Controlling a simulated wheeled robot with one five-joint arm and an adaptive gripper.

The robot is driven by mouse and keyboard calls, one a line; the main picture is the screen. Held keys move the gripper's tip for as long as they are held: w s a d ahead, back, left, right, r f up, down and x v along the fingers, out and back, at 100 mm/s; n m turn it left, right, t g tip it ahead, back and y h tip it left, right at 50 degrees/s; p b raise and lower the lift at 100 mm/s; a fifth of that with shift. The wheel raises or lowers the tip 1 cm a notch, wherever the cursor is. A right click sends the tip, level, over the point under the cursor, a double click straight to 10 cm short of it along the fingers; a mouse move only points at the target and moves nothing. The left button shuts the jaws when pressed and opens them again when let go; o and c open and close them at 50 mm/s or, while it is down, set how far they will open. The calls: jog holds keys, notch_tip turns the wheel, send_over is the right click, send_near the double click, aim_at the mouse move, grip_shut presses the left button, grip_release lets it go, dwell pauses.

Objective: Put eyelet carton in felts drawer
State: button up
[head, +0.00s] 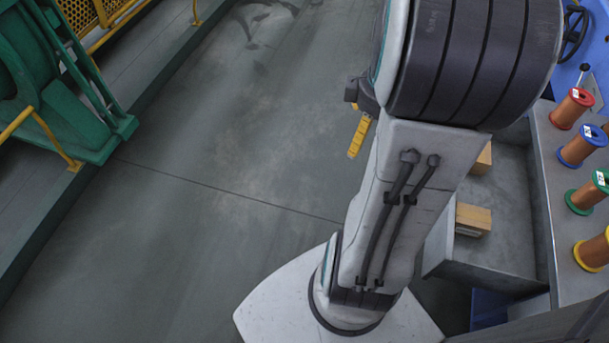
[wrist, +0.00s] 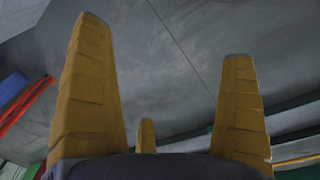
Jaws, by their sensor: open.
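My gripper (head: 358,137) shows in the head view only as one yellow finger beside my arm, over open floor left of the grey open drawer. In the wrist view my gripper (wrist: 162,40) has its yellow fingers spread, with nothing between them. A small brown carton (head: 473,220) lies in the drawer (head: 508,195), near its front. A second brown carton (head: 482,160) lies farther back and is partly hidden by my arm. No labels are readable, so I cannot tell which is the eyelet carton or whether this is the felts drawer.
Several copper-wound spools, with red (head: 572,108), blue (head: 582,146), green and yellow flanges, stand on the grey top right of the drawer. A green machine (head: 50,80) with yellow rails stands at the left. The floor (head: 200,200) between is clear.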

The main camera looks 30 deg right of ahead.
jog(key=s+a+r+m, duration=0.1)
jog(key=a+m, duration=0.1)
jog(key=a, duration=0.8)
jog(key=s+a+r+m+t, duration=0.1)
jog(key=s+a+r, duration=0.1)
jog(key=a, duration=0.8)
jog(key=shift+s+m+t+y, duration=0.25)
jog(key=shift+m+t+y, duration=0.05)
jog(key=shift+m+y, duration=0.1)
